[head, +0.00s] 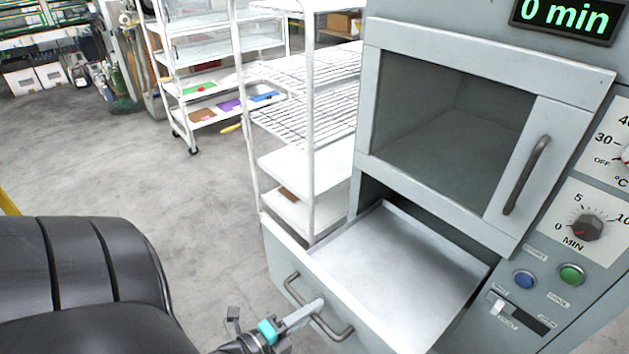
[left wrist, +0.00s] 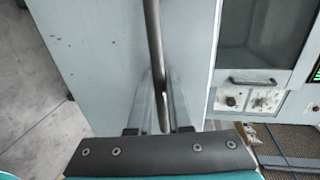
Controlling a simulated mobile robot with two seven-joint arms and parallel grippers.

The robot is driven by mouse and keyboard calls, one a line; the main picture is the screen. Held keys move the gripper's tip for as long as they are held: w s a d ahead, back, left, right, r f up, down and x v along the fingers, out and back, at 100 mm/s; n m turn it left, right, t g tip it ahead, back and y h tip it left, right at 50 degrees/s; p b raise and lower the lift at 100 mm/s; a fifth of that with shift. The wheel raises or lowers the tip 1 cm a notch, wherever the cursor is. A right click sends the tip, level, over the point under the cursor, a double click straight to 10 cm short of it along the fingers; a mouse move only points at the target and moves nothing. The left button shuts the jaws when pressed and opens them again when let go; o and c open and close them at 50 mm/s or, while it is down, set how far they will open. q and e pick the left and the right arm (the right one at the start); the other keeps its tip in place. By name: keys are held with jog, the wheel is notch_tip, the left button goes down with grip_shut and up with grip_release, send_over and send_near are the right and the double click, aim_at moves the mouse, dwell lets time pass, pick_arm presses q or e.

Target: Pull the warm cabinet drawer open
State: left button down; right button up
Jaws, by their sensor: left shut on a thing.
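The warm cabinet (head: 560,110) stands at the right in the head view, pale grey-blue, with a windowed upper door. Its lower drawer (head: 400,262) is pulled out well beyond the cabinet front, and its bare metal inside shows empty. My left gripper (head: 312,308) is at the drawer's front, shut on the grey bar handle (head: 338,328). In the left wrist view the handle (left wrist: 154,45) runs down between the two fingers (left wrist: 162,110), against the drawer front (left wrist: 95,60). My right gripper is in neither view.
A white wire shelf rack (head: 300,120) stands just left of the cabinet, close to the open drawer. A wheeled white cart (head: 205,85) stands farther back. Grey floor (head: 130,180) is clear to the left. The upper door (head: 515,160) is closed.

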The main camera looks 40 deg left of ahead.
pick_arm(q)
jog(key=c, duration=0.8)
grip_release()
jog(key=shift+c, duration=0.2)
jog(key=v, duration=1.5)
jog(key=shift+p, duration=0.45)
jog(key=shift+s+d, duration=0.1)
jog(key=shift+s, duration=0.05)
jog(key=s+d+f+n+g, duration=0.1)
jog(key=d+f+n+g, duration=0.25)
jog(key=f, duration=0.55)
jog(key=s+d+f+n+g+y, duration=0.1)
jog(key=s+d+f+n+g, duration=0.15)
jog(key=f+n, duration=0.45)
jog(key=s+d+f+n+g, duration=0.1)
jog(key=d+f+n+g, duration=0.25)
jog(key=f, duration=0.75)
jog(key=s+f+n+g, duration=0.2)
jog(key=s+f+g, duration=0.2)
jog(key=s+g, duration=0.1)
jog(key=shift+s+d+f+n, duration=0.3)
jog(key=shift+s+f, duration=0.05)
jog(key=shift+s, duration=0.1)
